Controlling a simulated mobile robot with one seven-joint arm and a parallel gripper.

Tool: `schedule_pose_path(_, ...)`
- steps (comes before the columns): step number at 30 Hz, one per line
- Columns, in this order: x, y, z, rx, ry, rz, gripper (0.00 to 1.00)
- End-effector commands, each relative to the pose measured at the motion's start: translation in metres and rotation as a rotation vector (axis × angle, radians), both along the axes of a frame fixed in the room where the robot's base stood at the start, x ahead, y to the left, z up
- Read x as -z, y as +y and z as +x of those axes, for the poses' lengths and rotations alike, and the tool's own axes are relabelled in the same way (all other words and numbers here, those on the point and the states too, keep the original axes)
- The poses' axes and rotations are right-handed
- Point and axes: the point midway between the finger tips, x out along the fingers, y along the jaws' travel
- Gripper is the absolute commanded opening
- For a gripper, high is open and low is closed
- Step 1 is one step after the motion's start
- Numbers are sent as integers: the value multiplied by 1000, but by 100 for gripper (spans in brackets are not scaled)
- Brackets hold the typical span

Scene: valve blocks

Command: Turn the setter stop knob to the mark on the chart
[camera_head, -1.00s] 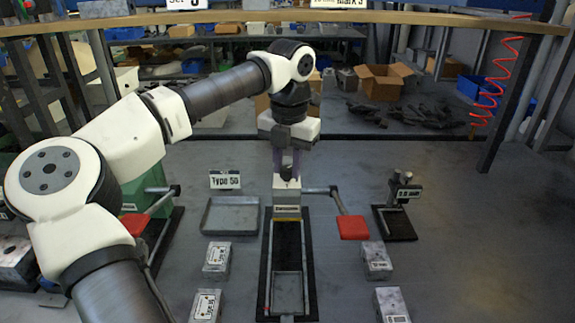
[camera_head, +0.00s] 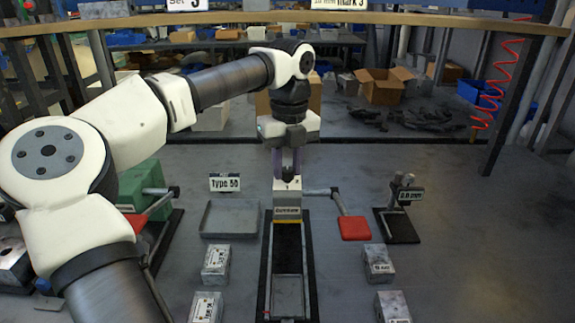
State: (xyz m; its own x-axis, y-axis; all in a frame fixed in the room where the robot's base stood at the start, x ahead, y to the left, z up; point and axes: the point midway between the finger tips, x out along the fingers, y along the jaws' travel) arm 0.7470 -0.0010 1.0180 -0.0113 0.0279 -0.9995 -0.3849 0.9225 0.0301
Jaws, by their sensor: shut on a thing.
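The setter (camera_head: 287,216) is a pale block at the head of a dark track, with a small arrow mark on its upper face and a label on its front. My gripper (camera_head: 288,172) points straight down above it, its fingers shut on the dark stop knob at the block's top. The fingers hide most of the knob, so its pointer and scale cannot be read. The chart signs (camera_head: 338,4) stand along the top edge, partly cut off; one reads "Mark 3" and another (camera_head: 188,5) reads "Set" with a number.
A lever with a red pad (camera_head: 354,228) sticks out right of the setter. A grey tray (camera_head: 231,218) with a "Type 50" sign (camera_head: 224,183) lies left. A small gauge stand (camera_head: 399,212) is at right. Several metal blocks (camera_head: 216,262) flank the track. My arm covers the left side.

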Motion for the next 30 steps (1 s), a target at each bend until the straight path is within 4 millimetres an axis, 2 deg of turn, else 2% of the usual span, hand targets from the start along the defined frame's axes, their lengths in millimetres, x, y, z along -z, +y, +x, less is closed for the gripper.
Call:
schedule_pose_path(9, 0, 0, 0, -83, 0, 0, 4)
schedule_pose_path(22, 0, 0, 0, -92, 1, 0, 4)
schedule_pose_path(23, 0, 0, 0, -92, 1, 0, 28)
schedule_pose_path(27, 0, 0, 0, -91, 0, 0, 46)
schedule_pose_path(30, 0, 0, 0, -91, 0, 0, 49)
